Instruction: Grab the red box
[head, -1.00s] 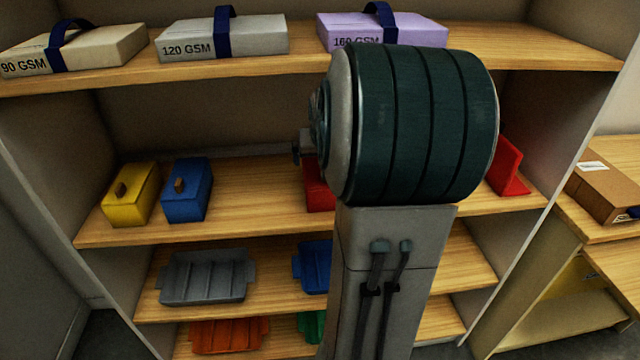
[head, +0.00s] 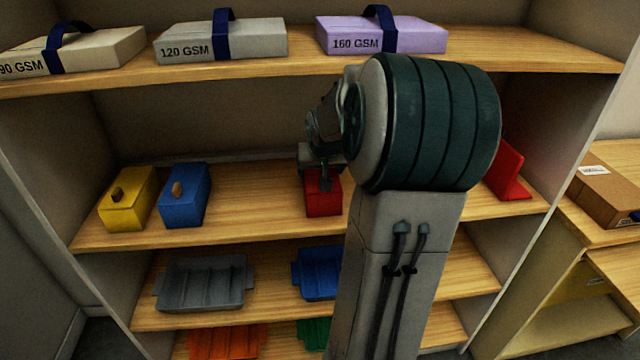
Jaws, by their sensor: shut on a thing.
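The red box (head: 322,202) stands on the middle shelf (head: 255,205), right of the blue box. My gripper (head: 325,184) is over it, with a finger in front of the box's upper front. The gripper is shut on the red box, which looks to be at shelf level; I cannot tell whether it is lifted. The far finger and the top of the box are hidden by the gripper. My own arm covers the shelf to the right of the box.
A yellow box (head: 127,205) and a blue box (head: 186,200) stand left on the same shelf. A red upright piece (head: 508,172) stands at the right end. Strapped paper packs, such as the purple one (head: 420,38), lie on the shelf above. Grey (head: 205,284) and blue trays (head: 316,274) sit below.

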